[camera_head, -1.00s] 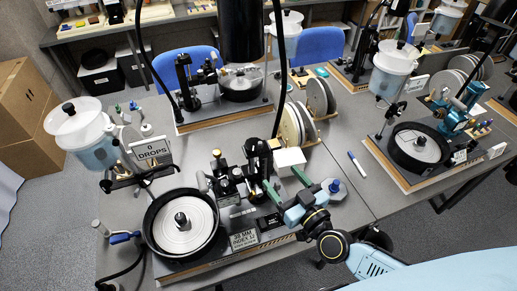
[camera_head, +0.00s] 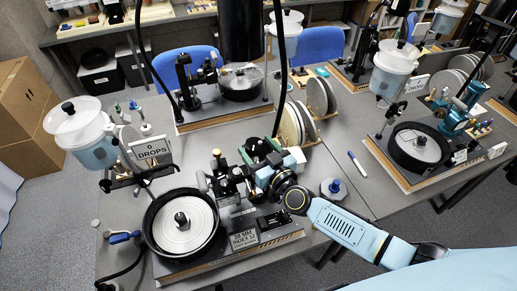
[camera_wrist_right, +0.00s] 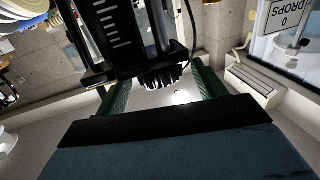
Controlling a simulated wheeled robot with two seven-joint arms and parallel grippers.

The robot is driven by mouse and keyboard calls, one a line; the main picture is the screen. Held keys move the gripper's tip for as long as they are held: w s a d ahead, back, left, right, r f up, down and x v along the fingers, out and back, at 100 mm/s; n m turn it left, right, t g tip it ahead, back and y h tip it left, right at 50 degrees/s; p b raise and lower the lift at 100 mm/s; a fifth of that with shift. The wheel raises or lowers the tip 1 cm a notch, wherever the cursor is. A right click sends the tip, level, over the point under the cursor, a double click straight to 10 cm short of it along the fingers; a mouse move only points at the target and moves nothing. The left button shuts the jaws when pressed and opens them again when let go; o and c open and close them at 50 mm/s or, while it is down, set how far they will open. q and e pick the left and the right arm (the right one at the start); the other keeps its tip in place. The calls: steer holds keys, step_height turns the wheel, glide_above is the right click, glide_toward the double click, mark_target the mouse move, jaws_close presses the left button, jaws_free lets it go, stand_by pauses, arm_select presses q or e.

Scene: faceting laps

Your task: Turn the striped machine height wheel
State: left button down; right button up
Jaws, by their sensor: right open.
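The nearest faceting machine (camera_head: 228,238) stands on the front table, with a round lap (camera_head: 180,228) in a black pan at its left. Its dark posts (camera_head: 222,178) rise behind the base. My right gripper (camera_head: 257,150) is at these posts, green fingers open and pointing away from me. In the right wrist view a dark ridged wheel (camera_wrist_right: 162,78) sits between the open fingers (camera_wrist_right: 162,72), below a black upright with white scale marks (camera_wrist_right: 112,22). Gaps show on both sides, so I see no grip. In the head view my arm hides the wheel. My left gripper is out of view.
A white tank (camera_head: 85,128) and a drops sign (camera_head: 152,153) stand at the left. A rack of discs (camera_head: 292,125) is behind my gripper. A blue-topped pot (camera_head: 333,188) and a marker (camera_head: 357,164) are right of it. Other machines stand behind (camera_head: 190,85) and right (camera_head: 420,150).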

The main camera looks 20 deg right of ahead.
steer(key=c, duration=1)
